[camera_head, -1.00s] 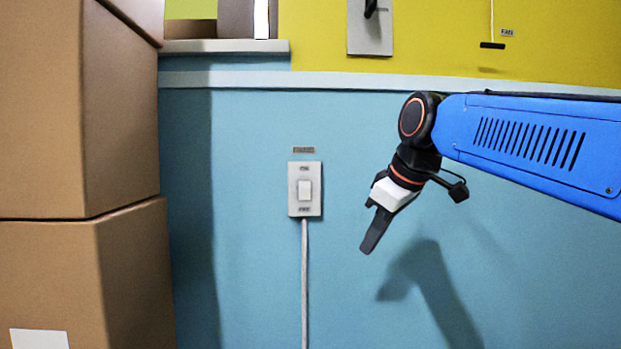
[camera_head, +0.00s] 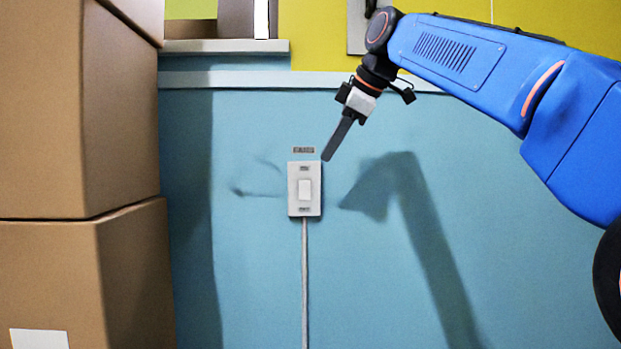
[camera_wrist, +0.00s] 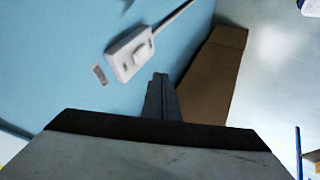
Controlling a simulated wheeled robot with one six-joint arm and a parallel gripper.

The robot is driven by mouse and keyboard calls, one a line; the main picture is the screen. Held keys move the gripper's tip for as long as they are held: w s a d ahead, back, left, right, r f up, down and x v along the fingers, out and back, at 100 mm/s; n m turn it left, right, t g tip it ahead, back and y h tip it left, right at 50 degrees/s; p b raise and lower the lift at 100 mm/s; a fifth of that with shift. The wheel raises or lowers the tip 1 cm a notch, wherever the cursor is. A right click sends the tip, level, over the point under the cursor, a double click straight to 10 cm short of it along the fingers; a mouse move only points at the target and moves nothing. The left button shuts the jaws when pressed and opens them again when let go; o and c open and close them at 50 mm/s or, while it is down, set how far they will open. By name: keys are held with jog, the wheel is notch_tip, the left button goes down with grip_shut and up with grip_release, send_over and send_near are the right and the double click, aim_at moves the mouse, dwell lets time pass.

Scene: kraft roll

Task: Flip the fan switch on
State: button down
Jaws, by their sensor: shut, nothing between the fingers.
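A white wall switch (camera_head: 305,189) with a pale rocker is mounted upright on the blue wall in the head view. A small label plate (camera_head: 303,150) sits just above it; its text is too blurred to read. My gripper (camera_head: 327,158) is shut and empty. Its tips point down and left and appear beside the switch's upper right corner, apart from the rocker. In the wrist view the switch (camera_wrist: 131,50) lies up and left of my gripper's shut fingers (camera_wrist: 160,78), with a gap between them.
Stacked cardboard boxes (camera_head: 120,130) stand at the left. A grey conduit (camera_head: 304,280) runs down from the switch. A grey plate (camera_head: 357,35) on the yellow upper wall is partly hidden by my arm. The blue wall right of the switch is clear.

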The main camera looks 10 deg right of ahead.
aim_at(303, 182)
jog(key=shift+w+a+f, duration=0.5)
jog(key=shift+w+f, duration=0.7)
jog(key=shift+w, duration=0.35)
jog(key=shift+w+a+f, duration=0.45)
jog(key=shift+w+f, duration=0.8)
jog(key=shift+w, duration=0.3)
jog(key=shift+w+a+f, duration=0.5)
jog(key=shift+w+f, duration=0.7)
jog(key=shift+w, duration=0.35)
jog(key=shift+w, duration=0.1)
jog(key=shift+w+r, duration=0.1)
jog(key=shift+w, duration=0.15)
jog(key=shift+r, duration=0.2)
jog(key=shift+r, duration=0.65)
